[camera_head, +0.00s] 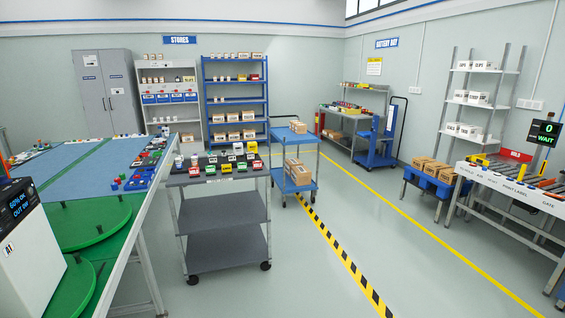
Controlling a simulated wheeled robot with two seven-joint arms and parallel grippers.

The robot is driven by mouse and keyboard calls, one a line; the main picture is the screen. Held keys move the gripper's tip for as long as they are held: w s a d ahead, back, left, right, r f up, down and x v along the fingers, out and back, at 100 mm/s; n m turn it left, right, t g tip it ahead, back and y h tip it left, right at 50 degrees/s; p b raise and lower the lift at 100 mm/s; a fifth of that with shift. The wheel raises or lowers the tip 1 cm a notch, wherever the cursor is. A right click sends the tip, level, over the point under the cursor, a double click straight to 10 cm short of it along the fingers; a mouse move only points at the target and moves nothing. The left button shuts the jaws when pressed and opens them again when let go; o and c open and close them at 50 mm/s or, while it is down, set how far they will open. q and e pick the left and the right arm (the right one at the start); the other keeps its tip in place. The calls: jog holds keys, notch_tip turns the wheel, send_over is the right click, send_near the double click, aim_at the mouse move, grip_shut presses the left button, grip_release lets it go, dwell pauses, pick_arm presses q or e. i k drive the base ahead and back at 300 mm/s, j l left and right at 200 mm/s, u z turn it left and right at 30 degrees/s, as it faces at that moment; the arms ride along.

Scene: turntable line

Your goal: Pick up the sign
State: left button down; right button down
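I cannot tell which thing is the sign. A grey cart (225,207) stands in the middle left, with small labelled pieces in white, yellow, red and green on its top. A white piece (238,148) and a yellow piece (252,147) stand upright at the back of that top. A blue STORES sign (180,40) hangs on the back wall, and a blue battery sign (387,43) hangs on the right wall. Neither of my grippers is in view.
A green turntable line (88,223) with a blue mat (88,167) fills the left. A blue cart (296,158) with boxes stands behind the grey one. A labelled conveyor bench (510,187) is at the right. The floor between is clear, with a black-and-yellow stripe (345,255).

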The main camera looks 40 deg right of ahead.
aim_at(226, 168)
jog(key=i+l+z, duration=0.55)
jog(key=i, duration=0.15)
jog(key=i+l+z, duration=0.1)
jog(key=i+z, duration=0.15)
jog(key=i, duration=0.1)
